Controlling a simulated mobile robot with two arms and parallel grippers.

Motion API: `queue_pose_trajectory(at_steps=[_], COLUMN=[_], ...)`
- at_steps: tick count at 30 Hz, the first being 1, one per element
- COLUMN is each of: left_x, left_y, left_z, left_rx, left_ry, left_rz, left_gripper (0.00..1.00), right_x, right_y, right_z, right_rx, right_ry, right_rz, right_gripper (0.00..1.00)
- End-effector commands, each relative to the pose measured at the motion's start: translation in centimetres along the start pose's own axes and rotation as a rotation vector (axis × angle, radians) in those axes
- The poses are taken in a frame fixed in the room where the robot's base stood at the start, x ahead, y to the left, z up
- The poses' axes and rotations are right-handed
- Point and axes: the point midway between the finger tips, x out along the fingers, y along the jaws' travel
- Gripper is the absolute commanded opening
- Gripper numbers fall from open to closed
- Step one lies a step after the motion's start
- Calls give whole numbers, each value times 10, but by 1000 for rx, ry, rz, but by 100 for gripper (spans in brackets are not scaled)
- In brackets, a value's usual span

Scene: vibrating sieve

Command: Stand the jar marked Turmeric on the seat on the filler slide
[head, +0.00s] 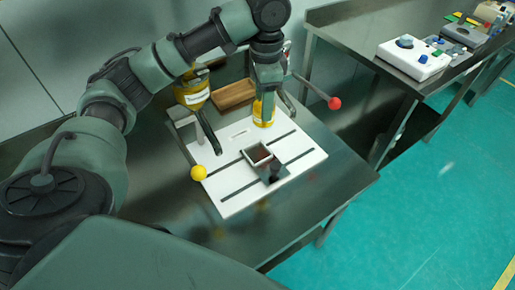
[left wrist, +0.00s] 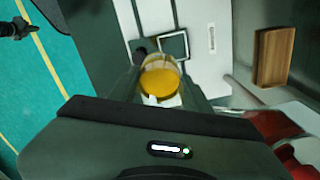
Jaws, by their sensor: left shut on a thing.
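My left gripper (head: 265,102) is shut on a glass jar with yellow contents (head: 263,113). The jar is upright, over the back part of the white slotted plate (head: 228,190); I cannot tell whether it touches the plate. The left wrist view shows the jar (left wrist: 160,82) between the fingers, with a bit of white label; its name cannot be read. A small square metal frame (head: 257,154) on the plate, perhaps the seat, is in front of the jar and apart from it. A dark claw-like shape (left wrist: 16,28) in the left wrist view may be my right gripper.
A yellow-filled vessel (head: 192,92) stands behind the plate at left. A wooden tray (head: 234,95) lies at the back. A yellow ball knob (head: 198,173) and a red ball knob (head: 335,103) stick out. Another bench (head: 345,18) with devices stands at right.

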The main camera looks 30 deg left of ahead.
Motion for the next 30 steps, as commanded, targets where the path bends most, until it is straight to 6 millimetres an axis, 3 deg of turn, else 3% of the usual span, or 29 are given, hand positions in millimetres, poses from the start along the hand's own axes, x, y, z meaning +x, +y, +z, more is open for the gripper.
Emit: queue_pose_trajectory(at_steps=[6, 13, 30], left_x=[-13, -9, 126], left_y=[-32, -42, -38], left_z=[5, 8, 8], left_rx=[177, 248, 250], left_ry=[7, 8, 7], left_rz=[14, 21, 21], left_gripper=[8, 8, 8], right_x=[0, 0, -10], right_y=[-3, -2, 4], right_z=[-9, -14, -11], right_rx=[0, 0, -2], right_ry=[15, 21, 16], right_rz=[-4, -3, 4], right_gripper=[0, 0, 0])
